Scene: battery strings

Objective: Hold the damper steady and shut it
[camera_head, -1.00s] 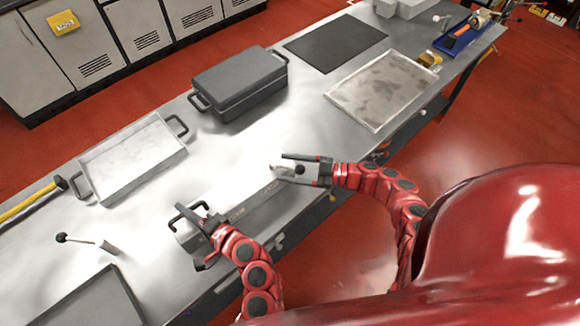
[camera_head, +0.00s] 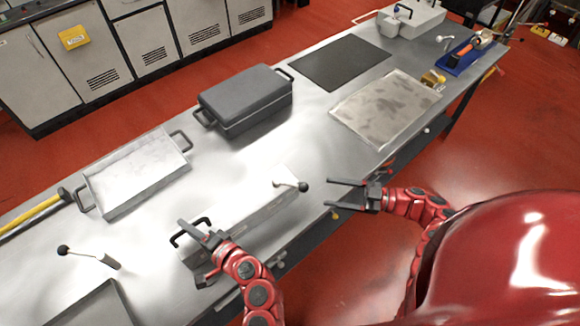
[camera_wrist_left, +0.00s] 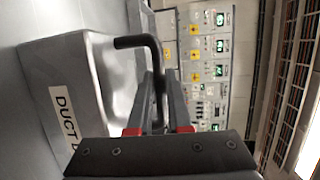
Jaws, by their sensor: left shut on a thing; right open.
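The damper (camera_head: 245,222) is a long pale metal duct box along the front edge of the bench. Its black handle (camera_wrist_left: 152,50) is at the left end, and my left gripper (camera_wrist_left: 158,88) is shut on it. In the head view my left gripper (camera_head: 190,231) covers part of that end. A short lever with a black knob (camera_head: 303,187) sticks out to the right at the damper's right end. My right gripper (camera_head: 329,194) is open and empty, just right of the knob and apart from it. A label, partly hidden, reads "DUCT" in the left wrist view.
Behind the damper are an open metal tray (camera_head: 135,180) and a dark lidded box (camera_head: 245,100). A flat tray (camera_head: 387,108) lies at right. Bench between is clear.

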